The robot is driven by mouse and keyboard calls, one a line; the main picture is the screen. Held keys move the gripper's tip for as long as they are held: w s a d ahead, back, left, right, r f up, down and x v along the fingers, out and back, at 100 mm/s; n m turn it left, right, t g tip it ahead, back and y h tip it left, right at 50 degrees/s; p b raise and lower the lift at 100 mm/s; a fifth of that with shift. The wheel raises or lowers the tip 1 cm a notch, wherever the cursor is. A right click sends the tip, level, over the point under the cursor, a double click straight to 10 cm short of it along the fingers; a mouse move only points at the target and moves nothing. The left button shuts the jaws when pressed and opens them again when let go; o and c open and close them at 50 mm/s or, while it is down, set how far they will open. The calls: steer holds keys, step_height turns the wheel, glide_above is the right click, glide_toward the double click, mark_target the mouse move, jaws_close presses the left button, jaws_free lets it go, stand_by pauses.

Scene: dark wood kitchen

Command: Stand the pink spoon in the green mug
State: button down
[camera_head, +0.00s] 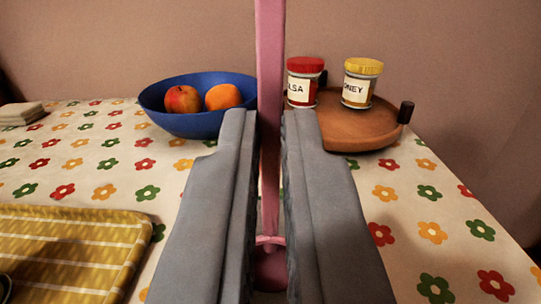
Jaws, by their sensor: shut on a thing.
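My gripper (268,135) reaches forward over the table in the head camera view. Its two grey fingers are shut on the pink spoon (270,60). The spoon is upright between the fingers; its long handle runs up past the top of the picture. Its lower end, with a rounded pink part, shows low between the fingers and is partly hidden by them. I cannot tell whether the spoon touches anything below. I do not see the green mug in this view.
A blue bowl (190,122) with an apple and an orange stands behind the left finger. A round wooden tray (365,132) at the back right carries a salsa jar (304,80) and a honey jar (361,84). A yellow striped mat (70,250) lies front left on the flowered tablecloth (100,170).

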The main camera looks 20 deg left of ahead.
steer(key=c, duration=1.5)
jaws_free()
steer(key=v, duration=1.7)
steer(key=shift+s, duration=0.2)
steer(key=s+d+r+h, duration=0.1)
steer(key=s+d+r, duration=0.45)
steer(key=r, duration=0.25)
steer(key=s+d+r+m+h, duration=0.1)
steer(key=s+d+r, duration=0.3)
steer(key=s, duration=0.3)
steer(key=s+d+r+m+h, duration=0.1)
steer(key=s+d+r, duration=0.4)
steer(key=s, duration=0.3)
steer(key=s+d+r+m+h, duration=0.1)
steer(key=s+d+r, duration=0.3)
steer(key=s, duration=0.4)
steer(key=shift+d+r+g+h, duration=0.25)
steer(key=shift+r+g+h, duration=0.15)
steer(key=shift+h, duration=0.2)
